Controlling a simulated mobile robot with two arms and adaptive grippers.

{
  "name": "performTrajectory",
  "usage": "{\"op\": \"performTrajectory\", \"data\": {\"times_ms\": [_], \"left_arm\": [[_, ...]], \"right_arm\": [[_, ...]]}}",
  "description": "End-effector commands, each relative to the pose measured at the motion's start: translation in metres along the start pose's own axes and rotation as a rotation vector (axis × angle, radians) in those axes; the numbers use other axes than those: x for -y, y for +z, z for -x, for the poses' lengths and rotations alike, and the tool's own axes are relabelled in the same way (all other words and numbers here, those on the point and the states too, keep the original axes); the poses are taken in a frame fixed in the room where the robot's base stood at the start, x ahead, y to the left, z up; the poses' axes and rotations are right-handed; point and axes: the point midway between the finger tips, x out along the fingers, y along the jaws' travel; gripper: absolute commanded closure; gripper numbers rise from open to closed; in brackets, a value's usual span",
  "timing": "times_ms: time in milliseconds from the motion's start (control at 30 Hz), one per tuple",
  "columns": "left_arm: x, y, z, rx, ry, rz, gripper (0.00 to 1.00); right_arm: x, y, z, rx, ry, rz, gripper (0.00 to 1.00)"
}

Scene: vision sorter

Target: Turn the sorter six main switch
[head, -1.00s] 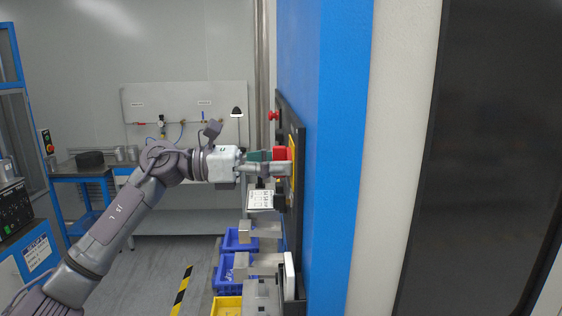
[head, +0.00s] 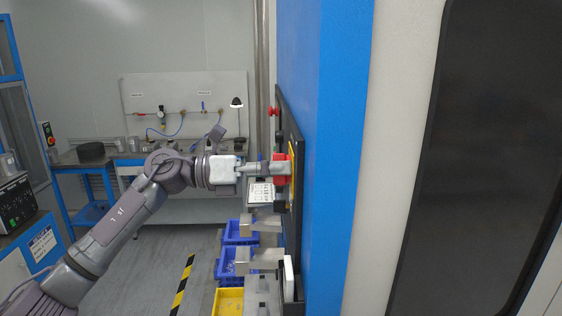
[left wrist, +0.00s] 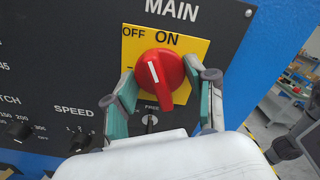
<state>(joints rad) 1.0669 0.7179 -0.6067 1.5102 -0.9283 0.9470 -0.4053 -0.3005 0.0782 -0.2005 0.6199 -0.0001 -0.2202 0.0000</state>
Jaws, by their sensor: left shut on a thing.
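The red main switch (left wrist: 161,78) is a round knob with a grip bar and a white line, on a yellow plate (left wrist: 194,48) marked OFF and ON under the word MAIN. The white line points up and slightly left, between the two labels. My left gripper (left wrist: 162,90) is shut on the knob, one teal pad on each side. In the head view the red knob (head: 281,156) shows at the panel behind my left gripper (head: 283,168), which partly covers it. My right gripper is in neither view.
The black panel carries a SPEED knob (left wrist: 80,140) and a red button (head: 273,111) further along. A blue machine wall (head: 340,160) stands right.

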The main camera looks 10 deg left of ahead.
Motion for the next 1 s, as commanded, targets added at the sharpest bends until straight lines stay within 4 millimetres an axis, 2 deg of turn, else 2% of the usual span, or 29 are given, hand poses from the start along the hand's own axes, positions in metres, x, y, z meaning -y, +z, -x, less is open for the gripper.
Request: {"op": "performTrajectory", "data": {"times_ms": [1000], "left_arm": [[0.001, 0.004, 0.001, 0.004, 0.001, 0.403, 0.75]], "right_arm": [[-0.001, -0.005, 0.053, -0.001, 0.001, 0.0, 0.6]]}}
